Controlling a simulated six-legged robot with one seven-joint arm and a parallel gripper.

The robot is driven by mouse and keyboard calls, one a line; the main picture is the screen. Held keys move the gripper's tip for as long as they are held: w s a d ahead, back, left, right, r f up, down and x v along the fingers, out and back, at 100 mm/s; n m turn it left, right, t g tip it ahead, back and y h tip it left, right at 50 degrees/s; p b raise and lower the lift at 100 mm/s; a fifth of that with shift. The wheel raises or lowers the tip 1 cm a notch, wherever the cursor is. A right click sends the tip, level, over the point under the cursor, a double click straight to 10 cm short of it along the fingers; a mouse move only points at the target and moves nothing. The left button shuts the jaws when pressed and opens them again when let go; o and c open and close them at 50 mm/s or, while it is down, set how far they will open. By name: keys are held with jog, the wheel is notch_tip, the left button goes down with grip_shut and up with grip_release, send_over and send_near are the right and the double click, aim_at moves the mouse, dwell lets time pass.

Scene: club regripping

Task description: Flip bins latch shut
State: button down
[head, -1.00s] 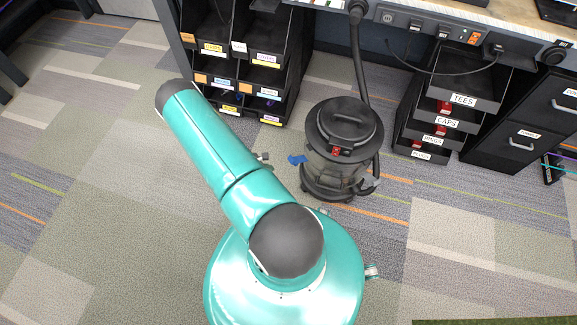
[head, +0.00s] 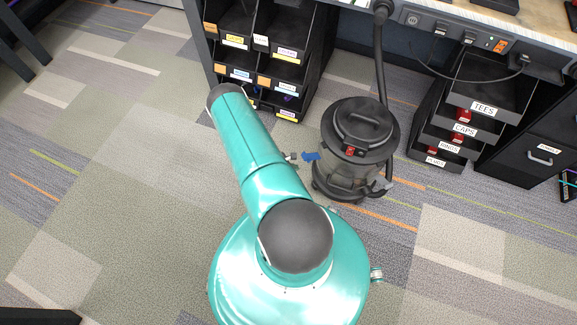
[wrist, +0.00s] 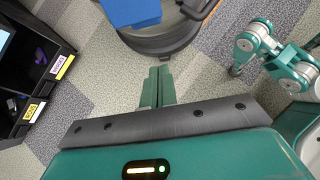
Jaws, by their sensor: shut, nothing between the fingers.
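A stack of black bins (head: 484,88) stands under the bench at right in the head view, with white labels reading TEES, CAPS and others. Small red parts show on the bins, one (head: 462,116) above the CAPS label; I cannot tell whether any is the latch or how it is set. My gripper (wrist: 157,88) is shut and empty in the wrist view, its green fingers pointing toward the base of the vacuum (wrist: 165,40). The labelled bin stack is not visible in the wrist view. The head view does not clearly show my fingers.
The shop vacuum (head: 360,140) stands between that stack and a black rack (head: 262,55) of labelled bins. A blue piece (head: 311,156) shows beside it, and a large blue thing (wrist: 132,10) in the wrist view. A drawer cabinet (head: 530,145) is far right.

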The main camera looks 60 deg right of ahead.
aim_at(311, 157)
jog(key=shift+s+d+r, duration=0.45)
jog(key=shift+s+d, duration=0.05)
jog(key=shift+d, duration=0.25)
jog(key=shift+s+d+r, duration=0.4)
jog(key=shift+s+d, duration=0.1)
jog(key=shift+d, duration=0.25)
jog(key=shift+w+r, duration=0.1)
jog(key=shift+r, duration=0.05)
